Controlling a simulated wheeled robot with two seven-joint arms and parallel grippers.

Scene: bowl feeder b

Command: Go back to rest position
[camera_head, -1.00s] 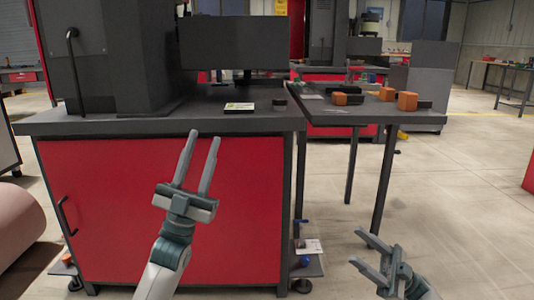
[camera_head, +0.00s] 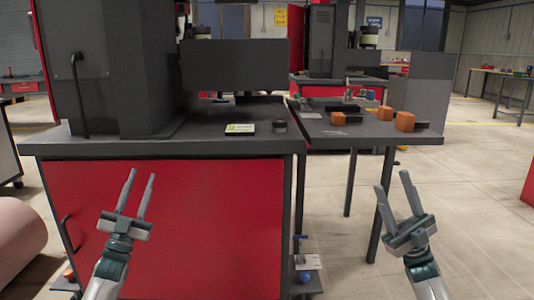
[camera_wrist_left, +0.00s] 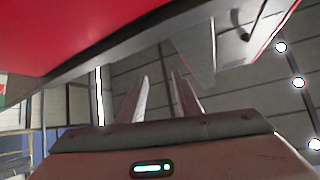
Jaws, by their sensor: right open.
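My left gripper (camera_head: 136,192) is raised in front of the red cabinet (camera_head: 190,235), with its two fingers pointing up and apart. It is open and empty. In the left wrist view its fingers (camera_wrist_left: 160,98) also stand apart with nothing between them. My right gripper (camera_head: 396,190) is raised to the right of the cabinet, below the side table. Its two fingers are apart and hold nothing.
The dark worktop (camera_head: 200,143) carries a big dark machine (camera_head: 125,75), a small labelled box (camera_head: 241,128) and a small dark round piece (camera_head: 280,125). The side table (camera_head: 360,132) holds orange blocks (camera_head: 405,121).

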